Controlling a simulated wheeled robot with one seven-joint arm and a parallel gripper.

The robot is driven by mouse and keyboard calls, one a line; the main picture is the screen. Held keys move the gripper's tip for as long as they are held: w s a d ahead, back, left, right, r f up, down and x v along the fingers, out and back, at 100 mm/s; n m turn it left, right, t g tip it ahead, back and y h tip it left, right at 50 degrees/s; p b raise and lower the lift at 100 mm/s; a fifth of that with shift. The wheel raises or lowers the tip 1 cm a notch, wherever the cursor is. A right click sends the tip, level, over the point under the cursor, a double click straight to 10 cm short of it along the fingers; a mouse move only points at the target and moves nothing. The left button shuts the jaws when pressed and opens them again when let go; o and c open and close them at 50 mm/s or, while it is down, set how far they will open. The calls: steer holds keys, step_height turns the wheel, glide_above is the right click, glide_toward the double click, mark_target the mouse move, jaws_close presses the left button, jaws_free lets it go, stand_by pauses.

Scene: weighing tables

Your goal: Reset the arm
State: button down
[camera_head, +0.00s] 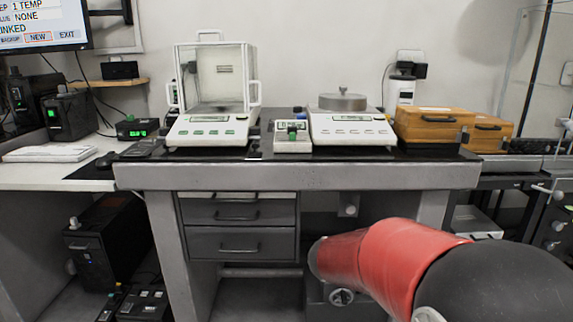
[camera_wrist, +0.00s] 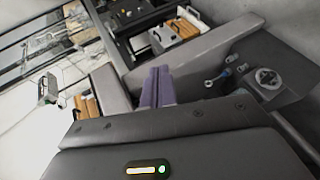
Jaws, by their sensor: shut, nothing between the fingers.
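My gripper (camera_wrist: 157,88) shows in the wrist view as two purple fingers side by side, pressed together with nothing between them. In the wrist view the scene is tilted, with a grey table edge close behind the fingers. In the head view my red and black arm reaches in from the lower right, low in front of the weighing table (camera_head: 300,176). My gripper is hidden in the head view.
On the table stand a balance with a glass draft shield (camera_head: 212,92), a second balance (camera_head: 350,130) with a round metal weight (camera_head: 342,102), and wooden boxes (camera_head: 433,124). Drawers (camera_head: 240,243) sit below. A white side desk (camera_head: 60,176) is at left.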

steer(key=s+r+m+g+y+p, duration=0.1)
steer(key=s+m+g+y, duration=0.3)
steer(key=s, duration=0.9)
steer(key=s+a+r+t+y+p, duration=0.1)
steer(key=s+a+r+t+y, duration=0.1)
steer(key=s+a+t+y, duration=0.2)
steer(key=s+a+y, duration=0.3)
steer(key=s+a, duration=0.2)
steer(key=shift+s+a+r+y+p, duration=0.3)
steer(key=shift+s+a+p, duration=0.05)
